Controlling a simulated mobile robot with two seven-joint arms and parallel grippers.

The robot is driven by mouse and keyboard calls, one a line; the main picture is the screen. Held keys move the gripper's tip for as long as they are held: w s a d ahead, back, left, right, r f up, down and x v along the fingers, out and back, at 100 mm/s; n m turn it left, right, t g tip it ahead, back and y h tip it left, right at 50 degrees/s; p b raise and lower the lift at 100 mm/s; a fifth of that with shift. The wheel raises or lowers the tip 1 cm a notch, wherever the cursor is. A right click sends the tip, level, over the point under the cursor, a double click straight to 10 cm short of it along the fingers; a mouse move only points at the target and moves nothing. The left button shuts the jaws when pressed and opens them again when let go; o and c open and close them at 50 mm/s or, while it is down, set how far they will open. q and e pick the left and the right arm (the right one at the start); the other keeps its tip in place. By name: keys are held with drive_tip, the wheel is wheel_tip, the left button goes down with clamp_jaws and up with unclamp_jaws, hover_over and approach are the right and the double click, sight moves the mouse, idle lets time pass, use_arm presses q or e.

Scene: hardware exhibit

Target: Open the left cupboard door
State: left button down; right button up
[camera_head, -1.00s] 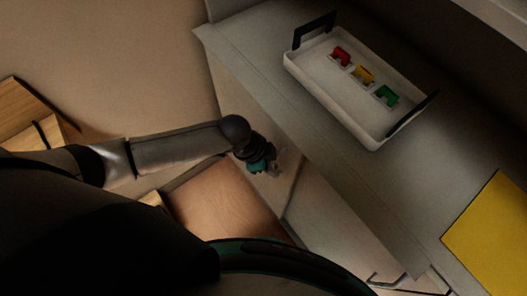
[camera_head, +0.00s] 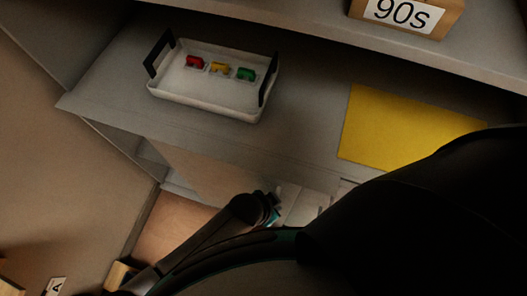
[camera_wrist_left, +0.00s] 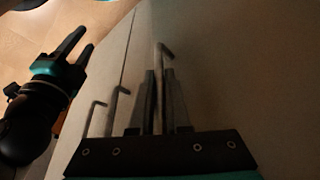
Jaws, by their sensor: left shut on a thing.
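The left cupboard door (camera_head: 205,172) is a pale panel below the grey counter in the head view. Its angle to the cupboard front is hard to tell. My left gripper (camera_head: 272,208) is low in front of it, partly hidden by my own body. In the left wrist view, my left gripper (camera_wrist_left: 160,100) is shut on a thin metal bar handle (camera_wrist_left: 165,52), whose bent end sticks out beyond the fingers. The pale door surface (camera_wrist_left: 215,60) lies behind it. My right gripper (camera_wrist_left: 75,50) shows at the upper left there, fingers apart, holding nothing.
A white tray (camera_head: 205,101) with black handles and red, yellow and green pieces stands on the counter (camera_head: 300,130). A yellow sheet (camera_head: 395,125) lies to its right. Another bar handle (camera_wrist_left: 95,115) is beside my left gripper. A box marked "90s" (camera_head: 405,14) is on the shelf above.

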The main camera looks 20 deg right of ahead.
use_arm(q)
drive_tip(key=shift+s+d, duration=0.1)
drive_tip(key=c, duration=1.3)
unclamp_jaws()
drive_tip(key=o, duration=0.3)
drive_tip(key=shift+o, duration=0.6)
drive_tip(key=p+v, duration=0.5)
drive_tip(key=v, duration=1)
